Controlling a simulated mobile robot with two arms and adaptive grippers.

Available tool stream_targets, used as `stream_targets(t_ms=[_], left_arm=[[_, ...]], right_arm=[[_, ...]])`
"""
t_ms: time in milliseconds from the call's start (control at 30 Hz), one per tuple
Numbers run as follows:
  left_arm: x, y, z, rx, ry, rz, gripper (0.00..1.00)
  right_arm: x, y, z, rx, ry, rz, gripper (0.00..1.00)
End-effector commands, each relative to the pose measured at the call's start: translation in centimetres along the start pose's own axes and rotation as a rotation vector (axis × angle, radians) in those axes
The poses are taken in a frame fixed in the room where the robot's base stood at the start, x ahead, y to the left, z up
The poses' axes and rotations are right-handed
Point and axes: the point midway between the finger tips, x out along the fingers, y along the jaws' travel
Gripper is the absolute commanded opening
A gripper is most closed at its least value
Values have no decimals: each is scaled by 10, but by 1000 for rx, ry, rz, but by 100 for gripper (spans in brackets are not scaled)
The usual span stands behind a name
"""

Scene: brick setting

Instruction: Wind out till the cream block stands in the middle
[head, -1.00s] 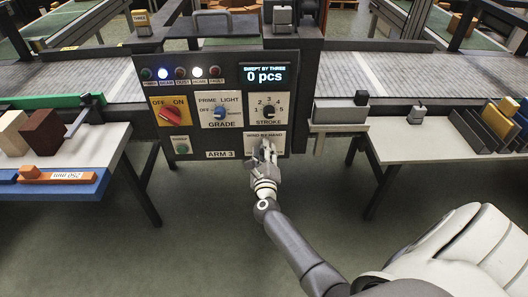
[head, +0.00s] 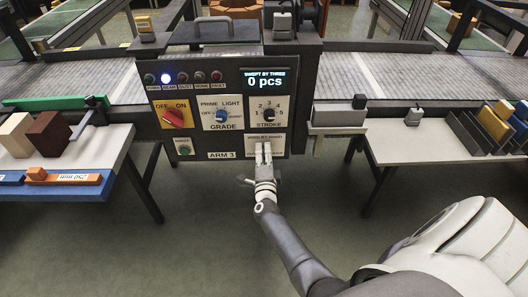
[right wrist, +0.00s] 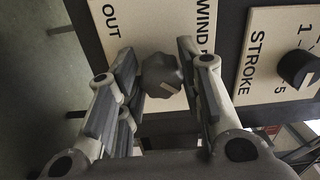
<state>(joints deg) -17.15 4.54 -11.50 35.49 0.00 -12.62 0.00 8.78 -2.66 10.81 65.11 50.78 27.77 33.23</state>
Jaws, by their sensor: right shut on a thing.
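A winding knob (right wrist: 162,75), dark and lobed, sits on the cream plate (head: 263,142) at the lower right of the control panel. My right gripper (head: 263,155) is shut on this knob; the right wrist view shows one finger pad on each side of it. The plate reads "OUT" beside the knob. A cream block (head: 14,135) stands upright on the left bench beside a dark brown block (head: 47,135). My left gripper is not in view.
The panel (head: 220,105) carries a red switch (head: 173,117), a grade knob (head: 221,116) and a stroke knob (head: 269,115). Its display (head: 269,79) reads 0 pcs. Open floor lies below.

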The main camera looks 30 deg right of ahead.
Motion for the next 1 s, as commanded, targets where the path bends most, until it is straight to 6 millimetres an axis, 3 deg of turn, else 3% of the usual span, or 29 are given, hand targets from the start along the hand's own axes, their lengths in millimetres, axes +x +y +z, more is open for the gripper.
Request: stream_targets(t_ms=[500, 1000], left_arm=[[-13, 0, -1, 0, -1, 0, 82], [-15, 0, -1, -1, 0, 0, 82]], right_arm=[[-1, 3, 0, -361, -3, 4, 10], [-1, 4, 0, -440, -3, 4, 10]])
